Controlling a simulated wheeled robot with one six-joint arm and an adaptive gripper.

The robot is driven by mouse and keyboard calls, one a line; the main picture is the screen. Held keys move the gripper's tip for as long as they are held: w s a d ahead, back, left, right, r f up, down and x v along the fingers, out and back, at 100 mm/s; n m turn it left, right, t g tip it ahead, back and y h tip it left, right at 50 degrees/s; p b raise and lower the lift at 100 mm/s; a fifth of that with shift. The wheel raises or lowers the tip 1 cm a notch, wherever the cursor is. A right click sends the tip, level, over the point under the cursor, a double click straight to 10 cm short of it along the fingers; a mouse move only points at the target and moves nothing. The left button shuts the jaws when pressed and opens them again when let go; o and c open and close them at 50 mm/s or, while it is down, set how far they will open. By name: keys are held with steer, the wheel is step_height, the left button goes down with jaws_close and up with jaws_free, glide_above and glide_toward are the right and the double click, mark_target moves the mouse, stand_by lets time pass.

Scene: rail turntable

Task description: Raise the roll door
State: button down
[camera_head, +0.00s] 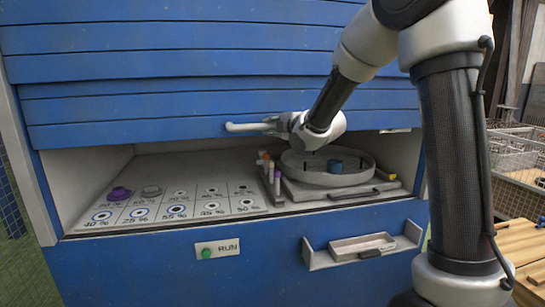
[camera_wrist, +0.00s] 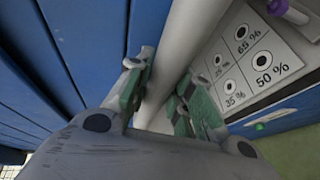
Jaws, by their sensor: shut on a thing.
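The blue slatted roll door (camera_head: 180,75) is partly raised, and its bottom edge hangs above an open bay. A white bar handle (camera_head: 243,127) runs along the door's lower part. My gripper (camera_head: 274,126) is at the right part of this handle. In the wrist view, the two green-padded fingers of my gripper (camera_wrist: 160,95) are on either side of the white handle bar (camera_wrist: 188,40), shut on it. The blue door slats (camera_wrist: 40,75) fill the left of that view. My arm hides part of the door's right side.
Inside the bay, a panel of percent-marked spots (camera_head: 165,205) holds a purple knob (camera_head: 119,193) and a grey one. A round turntable (camera_head: 325,175) carries a blue piece (camera_head: 334,166). Below are a RUN button (camera_head: 207,253) and a small tray (camera_head: 350,250). Wire baskets stand at right.

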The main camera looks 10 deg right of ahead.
step_height(320, 180, up, 11)
steer(key=shift+r, duration=0.1)
stand_by(0.3)
steer(key=c, duration=1.3)
jaws_free()
steer(key=shift+o, duration=0.2)
steer(key=v, duration=1.2)
